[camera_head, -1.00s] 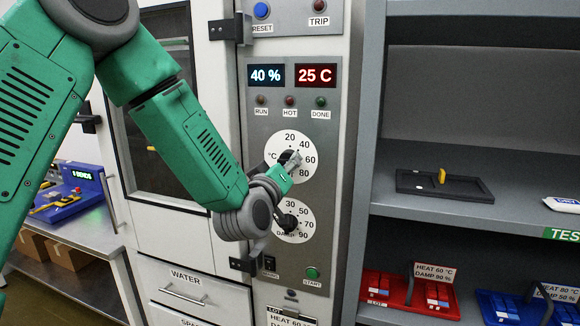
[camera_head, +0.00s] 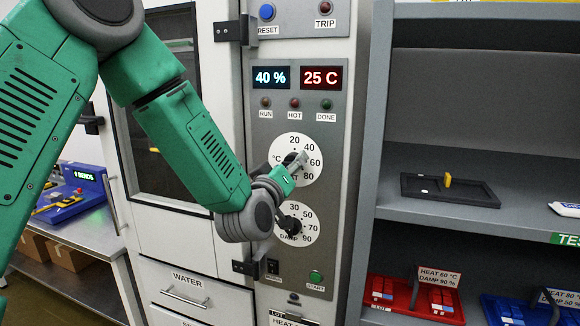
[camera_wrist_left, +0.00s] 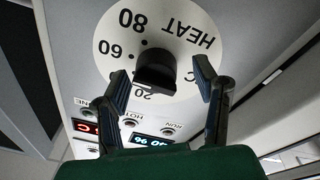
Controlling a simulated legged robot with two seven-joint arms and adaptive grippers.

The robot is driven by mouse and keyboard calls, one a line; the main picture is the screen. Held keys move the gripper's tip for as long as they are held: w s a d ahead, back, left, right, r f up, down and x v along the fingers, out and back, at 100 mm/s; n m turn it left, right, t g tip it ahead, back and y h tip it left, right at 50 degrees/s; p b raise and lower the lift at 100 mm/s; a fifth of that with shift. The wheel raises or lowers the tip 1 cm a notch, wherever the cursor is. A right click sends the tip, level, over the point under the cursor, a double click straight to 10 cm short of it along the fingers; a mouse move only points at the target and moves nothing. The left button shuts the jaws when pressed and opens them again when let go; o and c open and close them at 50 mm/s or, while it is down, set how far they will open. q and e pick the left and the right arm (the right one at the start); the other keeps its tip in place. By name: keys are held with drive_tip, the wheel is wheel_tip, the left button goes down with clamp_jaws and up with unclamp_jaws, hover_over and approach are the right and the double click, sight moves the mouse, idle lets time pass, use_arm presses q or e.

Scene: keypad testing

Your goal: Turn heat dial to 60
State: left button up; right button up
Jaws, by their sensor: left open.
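The heat dial (camera_head: 284,150) is a white disc with numbers 20, 40, 60 and 80 on the grey control panel. In the left wrist view its black knob (camera_wrist_left: 155,70) stands in the middle of the disc, upside down in that picture. My left gripper (camera_head: 298,163) is in front of the dial. In the left wrist view the two fingers of my left gripper (camera_wrist_left: 163,88) are open, one on each side of the knob, with gaps to it. The head view hides most of the knob behind the gripper. My right gripper is not in view.
The damp dial (camera_head: 299,226) is just below, partly behind my left wrist. The displays (camera_head: 297,77) read 40 % and 25 C. A START button (camera_head: 315,277) is lower on the panel. Shelves with a black tray (camera_head: 480,197) and a red tray (camera_head: 395,300) stand at right.

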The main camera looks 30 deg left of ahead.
use_arm(q)
drive_tip(key=shift+s+f, duration=0.1)
drive_tip(key=shift+s, duration=0.15)
drive_tip(key=v, duration=0.6)
drive_tip(key=shift+s+d, duration=0.2)
drive_tip(key=shift+s, duration=0.2)
drive_tip(key=shift+a, duration=0.1)
